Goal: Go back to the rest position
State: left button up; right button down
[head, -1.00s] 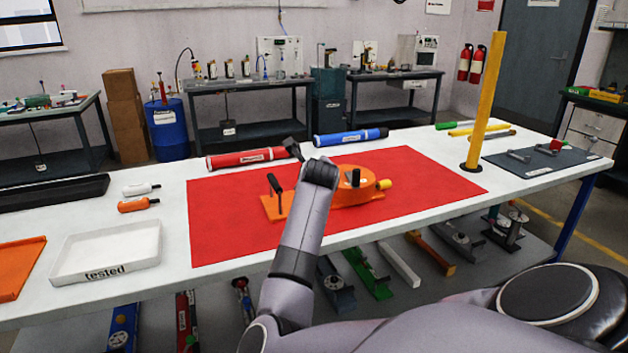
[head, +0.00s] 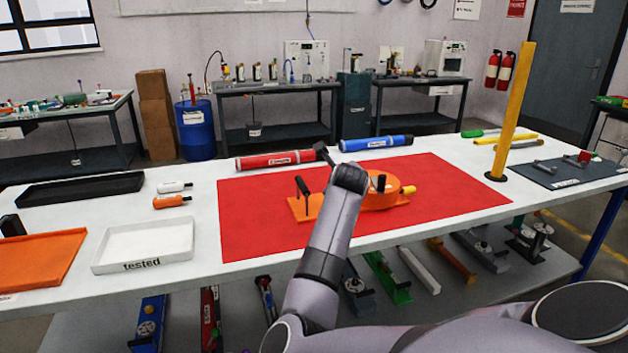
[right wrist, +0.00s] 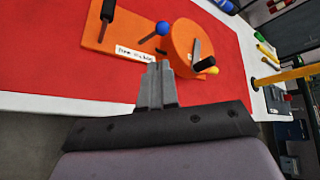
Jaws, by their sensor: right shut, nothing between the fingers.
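My right arm reaches up from the bottom of the head view over the red mat (head: 250,235). In the head view my arm hides part of this orange pump machine (head: 318,207). My left gripper is not in view.
Red (head: 285,160) and blue (head: 375,143) tubes lie behind the mat. A yellow post (head: 513,110) stands at right. A white "tested" tray (head: 145,266), an orange tray (head: 35,262) and a black tray (head: 80,190) are at left. A dark item (head: 12,227) shows at the left edge.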

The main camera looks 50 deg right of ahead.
jog(key=s+a+f+n+t+y+p, duration=0.1)
jog(key=a+f+n+t+y, duration=0.15)
jog(key=a+f+n, duration=0.8)
jog(key=s+a+f+n+t+y+p, duration=0.1)
jog(key=s+a+f+n+t+y, duration=0.15)
jog(key=a+n, duration=0.95)
jog(key=s+a+f+n+g+y, duration=0.1)
jog(key=s+a+f+n+y, duration=0.2)
jog(key=s+a+f+n, duration=0.3)
jog(key=s+a+f+n+g+y+p, duration=0.1)
jog(key=s+a+f+n+y, duration=0.2)
jog(key=s+a+f+n, duration=0.4)
jog(key=s+a+n, duration=0.3)
jog(key=s, duration=0.1)
jog(key=shift+s+a+y, duration=0.25)
jog(key=shift+s+y, duration=0.05)
jog(key=shift+w, duration=0.1)
